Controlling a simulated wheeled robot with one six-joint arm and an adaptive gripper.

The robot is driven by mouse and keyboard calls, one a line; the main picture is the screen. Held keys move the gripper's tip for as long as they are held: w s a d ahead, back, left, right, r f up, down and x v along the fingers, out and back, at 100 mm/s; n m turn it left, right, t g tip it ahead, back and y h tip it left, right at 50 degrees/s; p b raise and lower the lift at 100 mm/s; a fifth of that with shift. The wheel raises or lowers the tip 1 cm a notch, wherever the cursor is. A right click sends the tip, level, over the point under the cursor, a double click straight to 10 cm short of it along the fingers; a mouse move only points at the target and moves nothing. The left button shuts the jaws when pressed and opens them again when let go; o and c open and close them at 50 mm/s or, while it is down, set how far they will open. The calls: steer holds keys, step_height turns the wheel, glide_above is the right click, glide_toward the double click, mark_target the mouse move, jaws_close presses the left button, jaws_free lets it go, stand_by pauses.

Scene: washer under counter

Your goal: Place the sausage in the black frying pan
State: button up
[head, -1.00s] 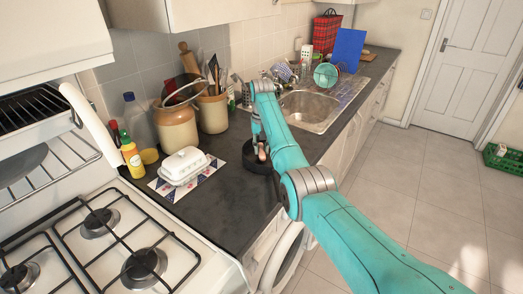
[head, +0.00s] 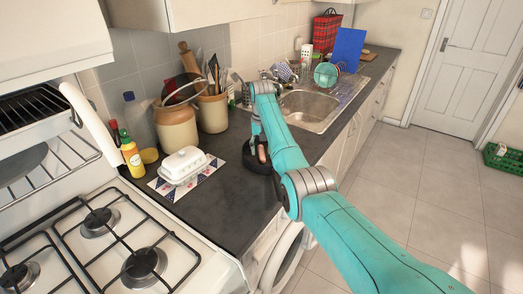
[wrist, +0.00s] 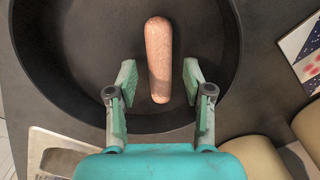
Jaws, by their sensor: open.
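The sausage (wrist: 158,60) is pinkish-brown and lies inside the black frying pan (wrist: 50,75) in the wrist view. My gripper (wrist: 153,85) is open, with one finger on each side of the sausage's near end and a gap on both sides. In the head view the frying pan (head: 256,166) sits on the dark counter, and the sausage (head: 262,152) shows in it beside my arm. My gripper (head: 261,140) is above the pan there, partly hidden by my own arm.
A white butter dish (head: 184,165) on a patterned mat stands left of the pan. Two utensil jars (head: 177,127) stand behind. The gas hob (head: 120,245) is at front left, and the sink (head: 308,108) lies beyond my arm.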

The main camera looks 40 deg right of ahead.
mark_target(262, 152)
step_height(262, 152, up, 12)
steer(key=shift+f, duration=0.2)
stand_by(0.7)
